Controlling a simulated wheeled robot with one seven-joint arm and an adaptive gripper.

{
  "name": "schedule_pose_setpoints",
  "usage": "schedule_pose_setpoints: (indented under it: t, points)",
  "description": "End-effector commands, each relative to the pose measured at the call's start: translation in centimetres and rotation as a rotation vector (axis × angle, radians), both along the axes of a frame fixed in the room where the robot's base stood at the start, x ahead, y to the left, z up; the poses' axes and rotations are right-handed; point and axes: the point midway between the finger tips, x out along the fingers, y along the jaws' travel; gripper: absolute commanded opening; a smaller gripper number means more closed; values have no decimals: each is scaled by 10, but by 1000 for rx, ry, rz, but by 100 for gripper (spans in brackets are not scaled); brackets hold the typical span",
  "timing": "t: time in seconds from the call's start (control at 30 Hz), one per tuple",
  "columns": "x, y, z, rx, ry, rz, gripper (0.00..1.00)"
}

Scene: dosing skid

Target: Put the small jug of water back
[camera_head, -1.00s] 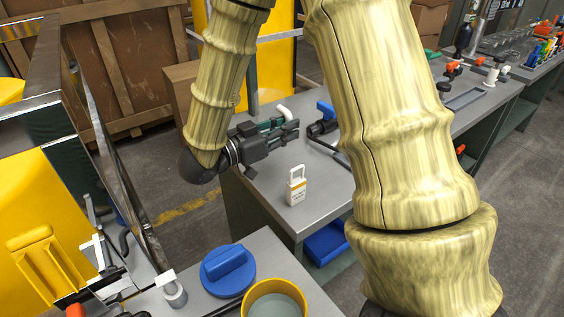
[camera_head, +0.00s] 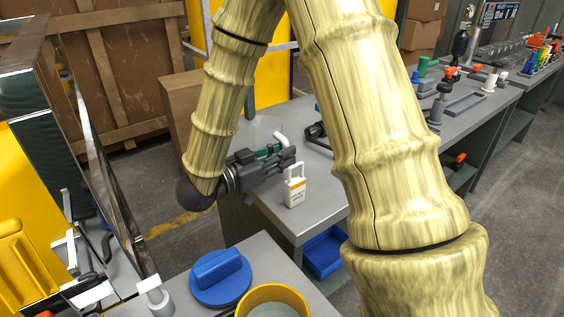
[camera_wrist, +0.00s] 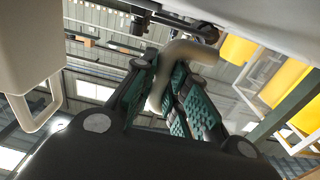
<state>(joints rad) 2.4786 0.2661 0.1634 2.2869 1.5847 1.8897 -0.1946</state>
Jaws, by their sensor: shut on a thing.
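My gripper (camera_head: 287,158) is shut on a pale, curved handle of the small jug (camera_head: 281,138). In the head view only a short bent piece of the handle shows above and behind the fingers. In the wrist view the handle (camera_wrist: 163,85) passes between the green finger pads of my gripper (camera_wrist: 190,100). The jug's body and any water in it cannot be made out clearly. The gripper is low over the grey bench (camera_head: 318,215), near its left front corner. I cannot tell whether the jug touches the bench.
A white padlock-shaped block (camera_head: 294,191) stands close in front of my fingertips; it also shows in the wrist view (camera_wrist: 28,50). Black and blue fittings lie behind. A blue lid (camera_head: 221,277) and yellow-rimmed vessel (camera_head: 248,297) are nearer. The bench's front corner is bare.

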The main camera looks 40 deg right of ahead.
Motion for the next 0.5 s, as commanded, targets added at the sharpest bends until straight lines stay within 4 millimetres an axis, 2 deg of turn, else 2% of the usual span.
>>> schedule_pose_setpoints:
  t: [0.4,0.43,0.5]
  points:
    - [0,0,-4,0,-1,0,0]
    - [0,0,-4,0,-1,0,17]
    - [0,0,-4,1,-1,0,29]
